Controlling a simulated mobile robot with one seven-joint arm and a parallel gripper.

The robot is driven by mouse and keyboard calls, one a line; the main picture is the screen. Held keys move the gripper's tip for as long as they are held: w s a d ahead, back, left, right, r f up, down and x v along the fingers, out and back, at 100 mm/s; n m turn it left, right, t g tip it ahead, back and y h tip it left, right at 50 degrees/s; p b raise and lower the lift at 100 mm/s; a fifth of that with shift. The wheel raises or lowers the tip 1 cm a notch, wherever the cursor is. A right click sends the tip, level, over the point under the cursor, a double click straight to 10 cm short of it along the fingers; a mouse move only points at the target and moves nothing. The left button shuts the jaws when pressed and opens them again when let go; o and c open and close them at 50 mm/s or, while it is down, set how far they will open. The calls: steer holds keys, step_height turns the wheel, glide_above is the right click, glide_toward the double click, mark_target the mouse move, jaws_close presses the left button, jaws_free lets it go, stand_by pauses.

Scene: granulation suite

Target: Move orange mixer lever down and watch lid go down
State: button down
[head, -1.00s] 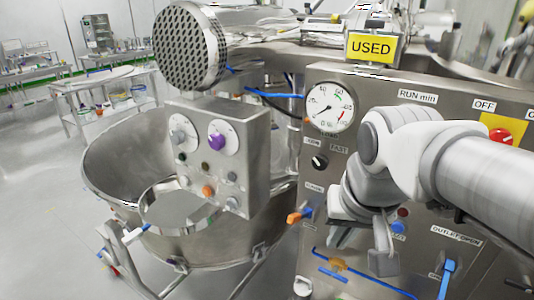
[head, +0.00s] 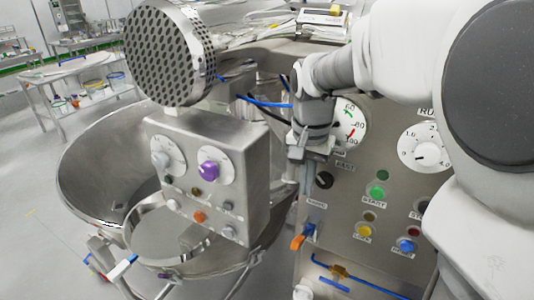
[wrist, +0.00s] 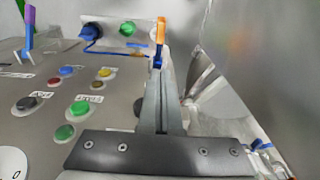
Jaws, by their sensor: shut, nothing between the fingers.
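The orange mixer lever (head: 298,242) sticks out from a blue base at the left edge of the steel control panel, low down. It also shows in the wrist view (wrist: 160,30), beyond the fingertips, with its blue part below. My gripper (head: 303,184) is shut and empty, pointing down above the lever. In the wrist view the closed fingers (wrist: 163,72) overlap the lever's blue part; I cannot tell whether they touch it. The open steel mixer bowl (head: 85,180) stands left of the panel. I cannot make out a separate lid.
A control box (head: 205,165) with dials and a purple knob stands left of my gripper. Panel buttons, such as the green START button (head: 377,191), lie right. A blue-handled pipe (head: 360,282) runs below. A bench (head: 80,80) stands at back left.

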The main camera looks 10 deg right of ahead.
glide_above(299, 237)
steer(key=w+d, duration=0.1)
step_height(299, 237, down, 9)
steer(key=shift+w, duration=0.1)
steer(key=shift+s+a+f, duration=0.2)
steer(key=shift+s+f, duration=0.05)
steer(key=shift+f, duration=0.2)
steer(key=shift+s+a+f, duration=0.2)
steer(key=shift+s+f, duration=0.05)
steer(key=shift+f, duration=0.2)
steer(key=shift+s+a+f, duration=0.2)
steer(key=shift+f, duration=0.3)
steer(key=shift+f+b, duration=0.2)
steer(key=shift+b, duration=0.25)
